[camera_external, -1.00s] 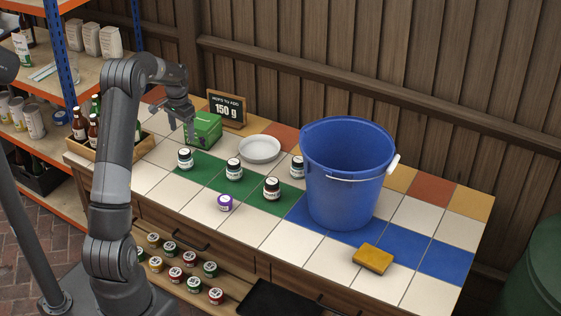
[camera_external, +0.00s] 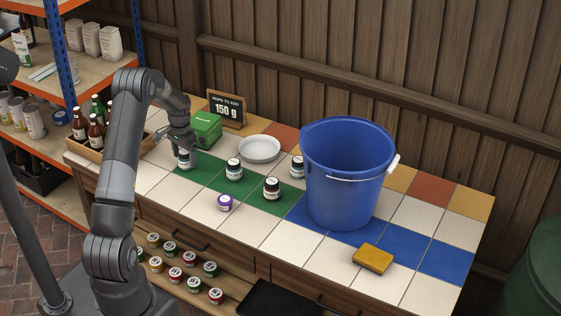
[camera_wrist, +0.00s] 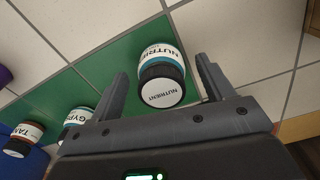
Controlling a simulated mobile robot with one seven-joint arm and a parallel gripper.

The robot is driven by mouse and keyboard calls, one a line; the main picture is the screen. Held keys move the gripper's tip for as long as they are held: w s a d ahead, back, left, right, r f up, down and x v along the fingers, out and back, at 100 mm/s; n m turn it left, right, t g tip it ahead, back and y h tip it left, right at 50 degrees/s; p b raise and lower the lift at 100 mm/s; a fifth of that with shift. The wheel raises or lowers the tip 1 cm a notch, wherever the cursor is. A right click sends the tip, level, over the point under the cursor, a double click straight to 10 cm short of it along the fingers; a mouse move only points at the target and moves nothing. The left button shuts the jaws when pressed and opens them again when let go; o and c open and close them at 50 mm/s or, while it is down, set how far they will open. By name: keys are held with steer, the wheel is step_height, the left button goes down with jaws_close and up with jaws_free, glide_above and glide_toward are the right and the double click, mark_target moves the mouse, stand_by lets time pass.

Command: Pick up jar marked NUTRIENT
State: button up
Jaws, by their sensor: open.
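The jar marked NUTRIENT (camera_wrist: 163,78) has a black lid with a white label on top and a white and teal body. In the wrist view it lies between the two open fingers of my gripper (camera_wrist: 161,68), with a gap showing on each side. In the external view my gripper (camera_external: 186,150) is low over the left end of the green tiles, at the leftmost jar (camera_external: 183,160), which it partly hides. No hold on the jar shows.
Other jars stand nearby: one labelled GYPS... (camera_wrist: 77,124), one labelled TAN... (camera_wrist: 23,138) and a purple-lidded one (camera_external: 225,202). A green box (camera_external: 207,130) is close behind my gripper. A white dish (camera_external: 260,149) and blue bucket (camera_external: 345,175) stand to the right.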

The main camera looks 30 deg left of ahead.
steer(key=shift+f, duration=0.9)
steer(key=c, duration=1.1)
steer(key=shift+c, duration=0.2)
steer(key=shift+r, duration=0.15)
